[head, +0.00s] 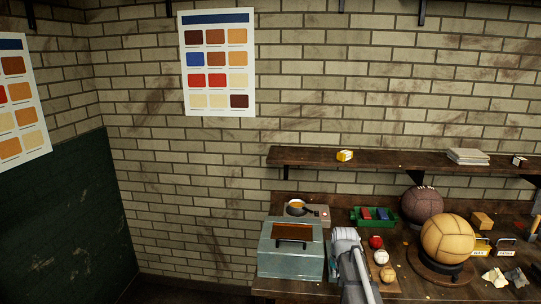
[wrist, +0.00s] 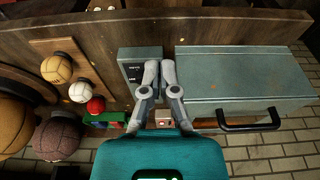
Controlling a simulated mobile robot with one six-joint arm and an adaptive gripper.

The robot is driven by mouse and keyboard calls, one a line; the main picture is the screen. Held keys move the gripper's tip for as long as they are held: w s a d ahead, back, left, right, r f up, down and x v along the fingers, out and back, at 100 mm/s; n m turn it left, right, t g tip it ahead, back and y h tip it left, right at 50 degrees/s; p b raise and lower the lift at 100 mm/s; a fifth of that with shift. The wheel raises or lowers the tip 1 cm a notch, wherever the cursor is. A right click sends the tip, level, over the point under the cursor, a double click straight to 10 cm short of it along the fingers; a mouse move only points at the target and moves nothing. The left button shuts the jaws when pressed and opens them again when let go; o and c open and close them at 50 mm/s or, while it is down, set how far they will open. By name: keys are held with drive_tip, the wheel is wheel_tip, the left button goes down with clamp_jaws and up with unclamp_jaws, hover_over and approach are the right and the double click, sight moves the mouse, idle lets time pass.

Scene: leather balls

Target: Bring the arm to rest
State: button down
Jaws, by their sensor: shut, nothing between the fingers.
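My gripper (wrist: 160,65) shows in the wrist view with its two fingers close together, shut and empty. The fingertips are over a small grey box with dark markings (wrist: 133,68); I cannot tell how high above it they are. In the head view my arm reaches up from the bottom edge over the bench, between the grey-blue toolbox and the small balls. The fingers cannot be made out there.
The toolbox (head: 290,262) stands beside my arm, its handle also in the wrist view (wrist: 250,125). Red (head: 376,242), white (head: 381,258) and tan (head: 388,274) balls line the other side. Larger balls (head: 447,238) stand further right. A shelf (head: 390,159) runs behind.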

drive_tip(key=s+a+g, duration=0.1)
drive_tip(key=s+a, duration=0.2)
drive_tip(key=s, duration=0.7)
drive_tip(key=s+a+n+g, duration=0.1)
drive_tip(key=s+a, duration=0.1)
drive_tip(key=s, duration=0.8)
drive_tip(key=shift+s+a+f+g, duration=0.2)
drive_tip(key=shift+s+a+g, duration=0.1)
drive_tip(key=shift+s+a, duration=0.1)
drive_tip(key=shift+d, duration=0.1)
